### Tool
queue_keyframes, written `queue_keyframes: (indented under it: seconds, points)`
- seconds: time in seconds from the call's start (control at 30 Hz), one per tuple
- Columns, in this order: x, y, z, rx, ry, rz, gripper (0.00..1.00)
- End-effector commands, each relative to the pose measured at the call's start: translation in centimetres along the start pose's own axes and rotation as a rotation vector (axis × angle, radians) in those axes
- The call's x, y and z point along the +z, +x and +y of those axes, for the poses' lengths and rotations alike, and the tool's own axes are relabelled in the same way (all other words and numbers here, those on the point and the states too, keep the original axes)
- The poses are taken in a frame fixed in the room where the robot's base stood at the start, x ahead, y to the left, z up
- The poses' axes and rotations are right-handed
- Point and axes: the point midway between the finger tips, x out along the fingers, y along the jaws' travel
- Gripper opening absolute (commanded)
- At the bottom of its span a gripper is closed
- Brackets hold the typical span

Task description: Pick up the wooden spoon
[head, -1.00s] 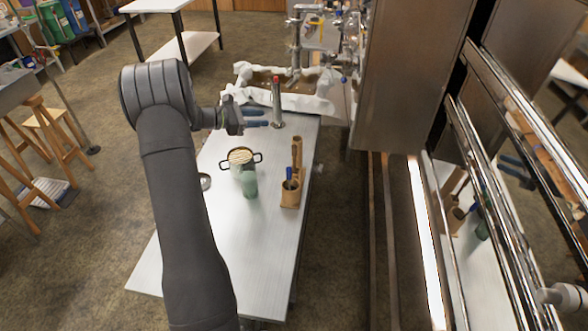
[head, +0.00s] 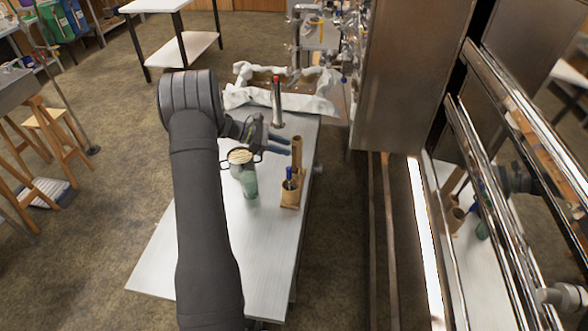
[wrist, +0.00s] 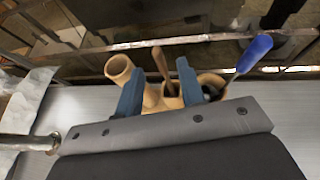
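A brown wooden handle (wrist: 161,64), likely the wooden spoon's, stands tilted in a light wooden holder (wrist: 170,101) in the wrist view. The holder also shows in the head view (head: 290,194), where I cannot make out the spoon. My gripper (head: 283,146) is open, its two blue fingers apart and pointing toward the holder's far end. In the wrist view my gripper (wrist: 159,72) has the handle showing between its fingers. I cannot tell whether the handle is within their reach. The spoon's lower part is hidden in the holder.
A blue-handled tool (wrist: 254,54) stands in the holder's right-hand cup, and an open wooden tube (wrist: 118,69) is at the left. A pot with a pale top (head: 240,156) and a green cup (head: 249,184) stand left of the holder. The near white table (head: 262,255) is clear.

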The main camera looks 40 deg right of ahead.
Motion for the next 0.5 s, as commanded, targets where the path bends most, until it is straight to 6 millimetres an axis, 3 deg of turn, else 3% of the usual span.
queue_keyframes:
  seconds: [0.27, 0.5]
  points:
    - [0.0, 1.7, 0.0, 0.0, -0.001, 0.0, 0.36]
    - [0.1, 5.2, -0.1, -0.001, 0.001, 0.0, 0.36]
